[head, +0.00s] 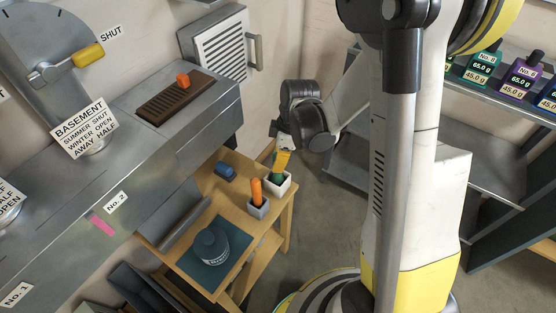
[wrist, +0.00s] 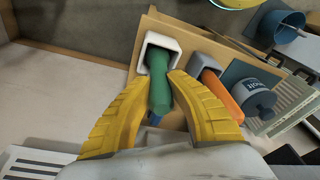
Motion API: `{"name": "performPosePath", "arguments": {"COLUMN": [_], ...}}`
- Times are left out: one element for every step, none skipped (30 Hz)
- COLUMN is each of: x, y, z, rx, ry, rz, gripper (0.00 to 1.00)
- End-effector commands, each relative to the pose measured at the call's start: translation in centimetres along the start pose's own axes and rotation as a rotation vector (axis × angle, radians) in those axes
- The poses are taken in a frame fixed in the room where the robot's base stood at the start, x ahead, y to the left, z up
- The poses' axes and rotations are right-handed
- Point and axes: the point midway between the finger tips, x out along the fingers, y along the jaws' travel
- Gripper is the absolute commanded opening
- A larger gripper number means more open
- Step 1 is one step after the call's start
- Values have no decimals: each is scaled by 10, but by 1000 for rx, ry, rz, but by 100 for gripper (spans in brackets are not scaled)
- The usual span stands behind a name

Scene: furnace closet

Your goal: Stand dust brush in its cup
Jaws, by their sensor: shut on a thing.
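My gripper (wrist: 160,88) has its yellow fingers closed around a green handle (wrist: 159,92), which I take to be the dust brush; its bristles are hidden. The handle's lower end is at the opening of a white square cup (wrist: 147,62), and appears to reach inside it. Whether it touches the bottom cannot be seen. In the head view my gripper (head: 283,160) is directly above the white cup (head: 287,188) at the table's right corner, with a bit of green (head: 277,171) showing below the fingers.
A grey cup (head: 257,211) holding an orange-handled tool (head: 256,192) stands just beside the white cup. A dark labelled canister (head: 211,245) stands on a teal mat (head: 225,262). A metal duct (head: 75,200) borders the table's left.

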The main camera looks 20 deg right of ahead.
Motion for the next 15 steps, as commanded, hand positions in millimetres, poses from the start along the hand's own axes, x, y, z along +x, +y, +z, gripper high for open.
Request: {"name": "performPosePath", "arguments": {"x": [1, 1, 1, 1, 1, 1, 1, 1, 1, 1, 1, 1, 0, 0, -2], "y": [0, 0, 0, 0, 0, 0, 0, 0, 0, 0, 0, 0, 0, 0, 0], "z": [0, 0, 0, 0, 0, 0, 0, 0, 0, 0, 0, 0, 0, 0, 0], "rx": [0, 0, 0, 0, 0, 0, 0, 0, 0, 0, 0, 0, 0, 0, 0], "ry": [0, 0, 0, 0, 0, 0, 0, 0, 0, 0, 0, 0, 0, 0, 0], "rz": [0, 0, 0, 0, 0, 0, 0, 0, 0, 0, 0, 0, 0, 0, 0], "gripper": [0, 0, 28, 37, 41, 41, 41, 41, 41, 41, 41, 41, 41, 41, 41]}}
